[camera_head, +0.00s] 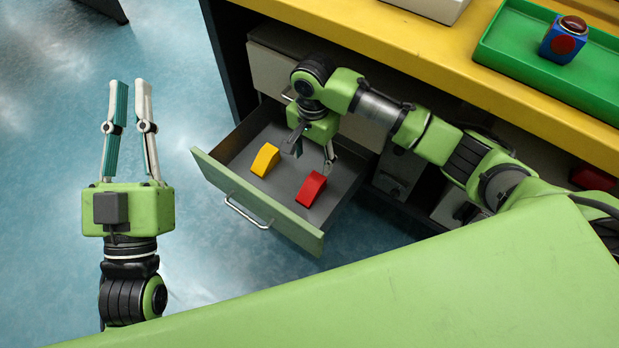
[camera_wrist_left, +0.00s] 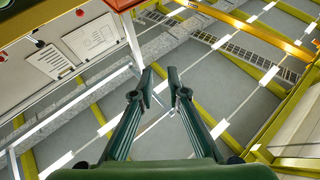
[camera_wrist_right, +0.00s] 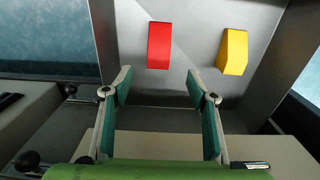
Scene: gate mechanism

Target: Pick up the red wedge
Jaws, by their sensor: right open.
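The red wedge (camera_head: 311,189) lies on the floor of the open drawer (camera_head: 258,208), toward its front right. It also shows in the right wrist view (camera_wrist_right: 159,46), just beyond the fingertips and slightly left of the middle of the gap. My right gripper (camera_head: 314,160) is over the drawer, behind the wedge, pointing down; its fingers (camera_wrist_right: 158,80) are apart with nothing between them. My left gripper (camera_head: 130,84) is out over the blue floor at the left, its fingers apart and empty; the left wrist view (camera_wrist_left: 159,80) shows the gap too.
A yellow wedge (camera_head: 265,160) lies in the same drawer, left of the red one. The drawer walls and the yellow counter (camera_head: 400,50) bound the space around my right arm. A green tray (camera_head: 500,57) holding a blue block (camera_head: 556,46) stands on the counter.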

